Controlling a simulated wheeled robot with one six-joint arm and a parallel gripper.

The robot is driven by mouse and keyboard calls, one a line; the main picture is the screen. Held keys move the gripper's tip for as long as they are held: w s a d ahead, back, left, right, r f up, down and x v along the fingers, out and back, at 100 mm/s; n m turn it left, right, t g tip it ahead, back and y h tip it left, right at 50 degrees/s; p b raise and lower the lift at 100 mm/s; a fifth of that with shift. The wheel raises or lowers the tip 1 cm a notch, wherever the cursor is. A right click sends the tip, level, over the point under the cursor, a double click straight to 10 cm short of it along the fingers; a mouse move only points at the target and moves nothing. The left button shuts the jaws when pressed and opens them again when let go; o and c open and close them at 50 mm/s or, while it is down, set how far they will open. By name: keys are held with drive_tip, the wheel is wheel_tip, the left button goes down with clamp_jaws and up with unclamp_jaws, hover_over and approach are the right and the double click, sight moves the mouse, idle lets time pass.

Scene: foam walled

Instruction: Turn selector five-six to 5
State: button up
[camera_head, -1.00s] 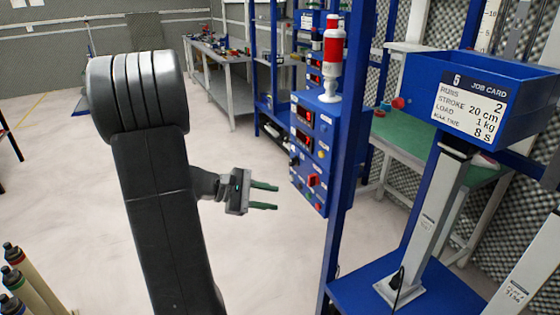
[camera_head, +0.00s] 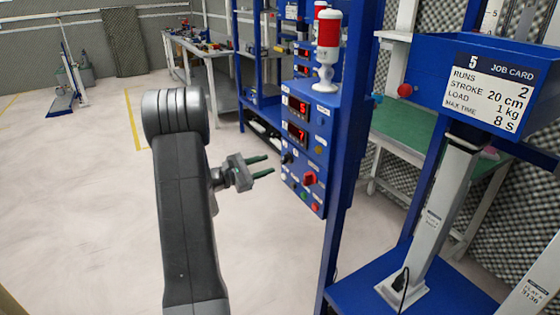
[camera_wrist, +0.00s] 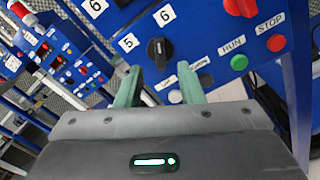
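Selector five-six is a black knob (camera_wrist: 158,50) on the blue panel (camera_wrist: 120,22), with a "5" label at its left and a "6" label at its upper right in the wrist view. Which label its pointer faces is too small to tell. In the head view the dark knob (camera_head: 288,158) is on the panel's left part. My gripper (camera_wrist: 158,72) is open and empty. The knob shows between the two green fingers, just beyond their tips, with no visible contact. In the head view my gripper (camera_head: 268,165) points at the panel with a small gap.
A red selector (camera_head: 309,178) is right of the knob on the panel. A green RUN button (camera_wrist: 239,62) and a red STOP button (camera_wrist: 277,43) sit to the right in the wrist view. A blue post (camera_head: 345,150) stands right of the panel.

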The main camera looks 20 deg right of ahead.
sight(282, 160)
drive_tip(key=d, duration=0.6)
drive_tip(key=shift+w+d, duration=0.15)
drive_tip(key=shift+w, duration=0.1)
drive_tip(key=shift+c, duration=0.2)
clamp_jaws()
